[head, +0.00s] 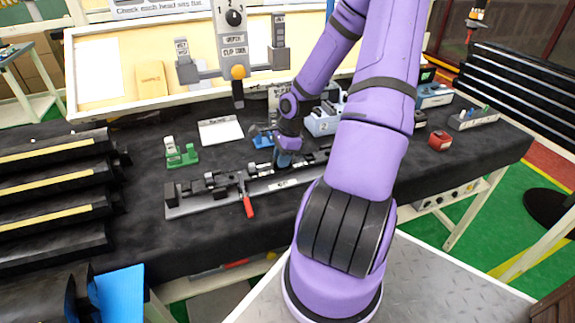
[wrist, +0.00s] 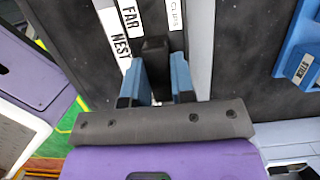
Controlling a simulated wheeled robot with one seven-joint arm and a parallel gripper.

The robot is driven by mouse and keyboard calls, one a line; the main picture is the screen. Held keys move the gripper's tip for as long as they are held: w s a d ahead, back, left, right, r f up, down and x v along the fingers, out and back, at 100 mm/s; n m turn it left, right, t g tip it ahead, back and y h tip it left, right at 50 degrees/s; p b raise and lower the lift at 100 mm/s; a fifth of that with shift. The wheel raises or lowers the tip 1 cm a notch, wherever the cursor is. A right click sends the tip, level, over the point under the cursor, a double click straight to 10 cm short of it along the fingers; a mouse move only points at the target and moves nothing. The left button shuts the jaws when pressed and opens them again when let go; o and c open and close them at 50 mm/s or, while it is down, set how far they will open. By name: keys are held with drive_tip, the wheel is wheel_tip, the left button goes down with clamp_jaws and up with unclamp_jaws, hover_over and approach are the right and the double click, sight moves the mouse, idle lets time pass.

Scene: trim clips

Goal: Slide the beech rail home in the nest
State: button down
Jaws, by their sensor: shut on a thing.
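My gripper (head: 284,160) is low over the long grey nest fixture (head: 190,209) on the black bench in the head view. The fixture carries black blocks and a red-handled clamp (head: 247,204). In the wrist view my gripper (wrist: 156,66) has its blue fingers shut on a dark upright block (wrist: 155,54). The block stands beside a pale strip with a "FAR NEST" label (wrist: 127,30). I cannot pick out a beech-coloured rail in either view, nor tell whether the block is part of it. My arm hides the fixture's right part in the head view.
A green holder (head: 181,154) and a white card (head: 220,131) lie behind the fixture. A blue labelled holder (wrist: 300,50) is right of my gripper in the wrist view. A red item (head: 440,140) sits on the right. Black racks (head: 50,200) stand at left.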

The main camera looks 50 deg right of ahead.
drive_tip(key=shift+a, duration=0.15)
drive_tip(key=c, duration=0.9)
unclamp_jaws()
drive_tip(key=v, duration=1)
drive_tip(key=shift+r, duration=0.35)
drive_tip(key=shift+s, duration=0.15)
